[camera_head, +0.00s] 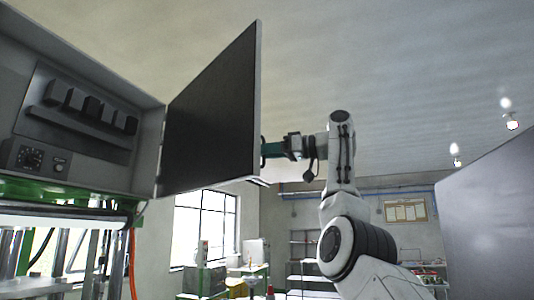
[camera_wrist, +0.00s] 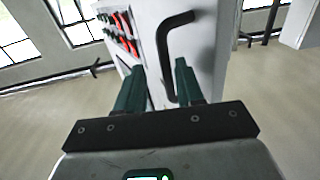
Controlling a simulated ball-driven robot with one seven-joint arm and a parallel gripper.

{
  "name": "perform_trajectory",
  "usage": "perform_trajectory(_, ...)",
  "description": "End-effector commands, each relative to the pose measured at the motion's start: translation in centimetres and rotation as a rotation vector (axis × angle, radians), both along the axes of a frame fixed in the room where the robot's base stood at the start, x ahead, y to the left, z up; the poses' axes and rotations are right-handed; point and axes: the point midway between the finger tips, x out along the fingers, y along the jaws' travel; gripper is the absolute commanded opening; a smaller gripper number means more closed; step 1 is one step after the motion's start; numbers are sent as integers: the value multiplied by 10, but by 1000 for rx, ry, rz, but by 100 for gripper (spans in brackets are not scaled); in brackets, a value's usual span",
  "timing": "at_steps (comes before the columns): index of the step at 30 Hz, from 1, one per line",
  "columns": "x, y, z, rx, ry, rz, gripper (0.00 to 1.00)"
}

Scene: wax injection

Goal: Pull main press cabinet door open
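The main press cabinet (camera_head: 85,75) is at the left in the head view, with switches and a control panel visible inside. Its door (camera_head: 212,112) stands swung wide open, its dark inner face toward the head camera. My gripper (camera_head: 268,151) is on the door's far side, at its right edge, and is partly hidden there. In the wrist view, my gripper's two green fingers (camera_wrist: 159,68) are apart. A black bar handle (camera_wrist: 163,45) on a white panel (camera_wrist: 202,50) lies ahead, its lower end between the fingers. I cannot tell whether they touch it.
Red and black parts (camera_wrist: 120,28) show left of the white panel. An orange hose (camera_head: 132,265) hangs below the cabinet. A large grey panel (camera_head: 490,220) stands at the right. Shelves (camera_head: 305,250) and benches are at the back. The floor (camera_wrist: 40,125) by the gripper looks clear.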

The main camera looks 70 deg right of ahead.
Motion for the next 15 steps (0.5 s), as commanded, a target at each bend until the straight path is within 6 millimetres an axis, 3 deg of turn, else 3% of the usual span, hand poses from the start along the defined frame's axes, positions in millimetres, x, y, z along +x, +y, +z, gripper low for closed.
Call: perform_trajectory(15,-85,-4,-1,1,0,-1,37)
